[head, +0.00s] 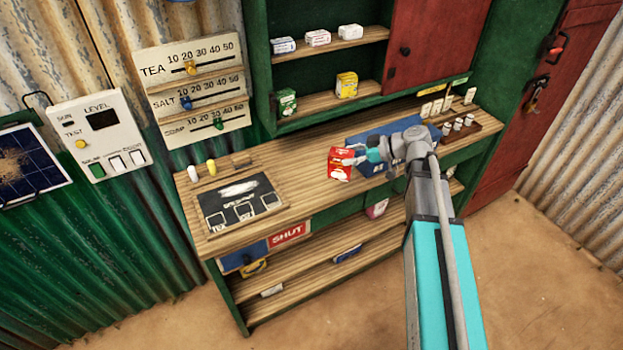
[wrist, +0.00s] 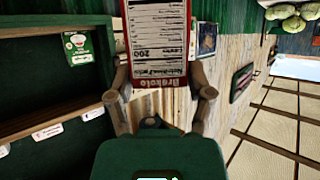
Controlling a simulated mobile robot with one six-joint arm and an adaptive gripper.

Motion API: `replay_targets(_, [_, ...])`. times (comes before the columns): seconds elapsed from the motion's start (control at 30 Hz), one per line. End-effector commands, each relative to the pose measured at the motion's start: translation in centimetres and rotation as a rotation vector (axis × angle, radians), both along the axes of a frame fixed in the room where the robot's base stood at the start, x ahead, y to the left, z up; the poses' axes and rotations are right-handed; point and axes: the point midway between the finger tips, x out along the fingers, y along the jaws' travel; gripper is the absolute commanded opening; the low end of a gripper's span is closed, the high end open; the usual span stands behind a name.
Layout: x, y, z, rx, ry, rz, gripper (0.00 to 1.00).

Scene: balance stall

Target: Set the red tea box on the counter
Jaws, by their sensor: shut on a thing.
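The red tea box (head: 340,169) is upright in the head view, over the middle of the wooden counter (head: 300,165). I cannot tell whether its base touches the counter top. My gripper (head: 358,158) reaches it from the right and is shut on it. In the wrist view the box (wrist: 158,45) shows a white printed panel and a red band with upside-down lettering. The two fingers (wrist: 160,84) grip its sides. The box's lower part is not clear in the wrist view.
A dark slate board (head: 240,203) lies on the counter's left part. A blue item (head: 375,135) is behind my gripper. Small weights in a wooden rack (head: 466,127) stand at the right. Shelves above hold a yellow box (head: 347,85) and a green box (head: 286,102).

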Motion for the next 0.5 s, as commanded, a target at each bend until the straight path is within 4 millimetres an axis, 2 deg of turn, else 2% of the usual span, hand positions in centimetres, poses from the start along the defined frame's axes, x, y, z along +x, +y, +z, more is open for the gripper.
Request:
replay_targets(0.03, [0.8, -0.7, -0.7, 0.000, 0.000, -0.007, 0.20])
replay_targets(0.2, [1.9, -2.1, -1.3, 0.001, 0.001, -0.016, 0.20])
replay_targets(0.5, [2.3, -2.6, -1.4, 0.001, 0.000, -0.020, 0.20])
